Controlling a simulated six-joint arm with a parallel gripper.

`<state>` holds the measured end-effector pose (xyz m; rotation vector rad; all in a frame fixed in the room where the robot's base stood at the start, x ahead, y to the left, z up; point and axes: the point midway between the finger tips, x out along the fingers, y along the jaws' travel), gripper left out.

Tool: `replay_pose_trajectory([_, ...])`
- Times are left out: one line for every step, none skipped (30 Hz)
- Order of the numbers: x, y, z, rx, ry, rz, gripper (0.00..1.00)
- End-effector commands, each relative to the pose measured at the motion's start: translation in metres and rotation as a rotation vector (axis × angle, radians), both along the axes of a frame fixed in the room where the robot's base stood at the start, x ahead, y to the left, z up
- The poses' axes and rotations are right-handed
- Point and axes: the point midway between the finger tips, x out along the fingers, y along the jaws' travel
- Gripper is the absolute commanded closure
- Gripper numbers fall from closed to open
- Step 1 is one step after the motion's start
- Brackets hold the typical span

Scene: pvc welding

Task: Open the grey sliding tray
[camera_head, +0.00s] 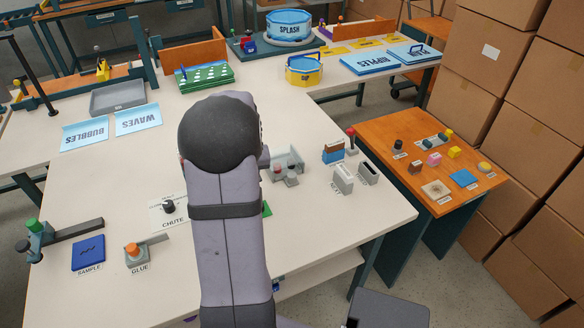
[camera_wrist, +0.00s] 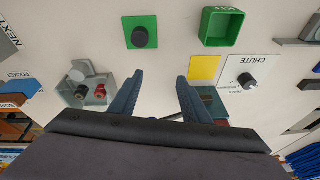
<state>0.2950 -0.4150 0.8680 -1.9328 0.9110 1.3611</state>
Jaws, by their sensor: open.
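A shallow grey tray (camera_head: 118,95) lies on the white table at the far left in the head view. I cannot tell from the frames whether it slides. A smaller grey holder (camera_head: 287,160) with red-topped pieces stands right of my arm; what looks like the same holder (camera_wrist: 88,92) shows left of my gripper in the wrist view. My gripper (camera_wrist: 160,76) is open and empty, its fingers apart over bare white tabletop. In the head view my own arm hides the gripper.
The wrist view shows a green plate with a black knob (camera_wrist: 141,37), a green box (camera_wrist: 222,27), a yellow square (camera_wrist: 204,68) and the CHUTE dial (camera_wrist: 246,80). A dark teal thing (camera_wrist: 208,104) is partly behind the right finger. An orange side table (camera_head: 430,155) stands right.

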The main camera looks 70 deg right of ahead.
Motion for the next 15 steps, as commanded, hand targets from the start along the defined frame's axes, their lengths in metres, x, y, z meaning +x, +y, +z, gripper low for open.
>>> replay_pose_trajectory([-0.025, -0.026, 0.006, -0.021, 0.001, -0.034, 0.57])
replay_pose_trajectory([-0.036, -0.039, 0.007, -0.036, 0.002, -0.045, 0.57])
replay_pose_trajectory([-0.051, -0.053, 0.008, -0.054, 0.004, -0.058, 0.57])
replay_pose_trajectory([-0.061, -0.063, 0.01, -0.065, 0.006, -0.068, 0.57])
replay_pose_trajectory([-0.071, -0.071, 0.01, -0.076, 0.007, -0.075, 0.57])
replay_pose_trajectory([-0.083, -0.08, 0.011, -0.087, 0.01, -0.085, 0.57])
replay_pose_trajectory([-0.09, -0.086, 0.012, -0.095, 0.013, -0.091, 0.57])
replay_pose_trajectory([-0.097, -0.091, 0.012, -0.102, 0.014, -0.096, 0.57])
replay_pose_trajectory([-0.104, -0.096, 0.012, -0.11, 0.017, -0.1, 0.57])
replay_pose_trajectory([-0.108, -0.099, 0.012, -0.114, 0.018, -0.104, 0.57])
replay_pose_trajectory([-0.111, -0.101, 0.013, -0.117, 0.02, -0.106, 0.57])
replay_pose_trajectory([-0.114, -0.104, 0.013, -0.121, 0.02, -0.107, 0.57])
replay_pose_trajectory([-0.116, -0.105, 0.013, -0.123, 0.021, -0.108, 0.57])
replay_pose_trajectory([-0.117, -0.105, 0.013, -0.124, 0.021, -0.108, 0.57])
replay_pose_trajectory([-0.117, -0.106, 0.013, -0.124, 0.021, -0.108, 0.57])
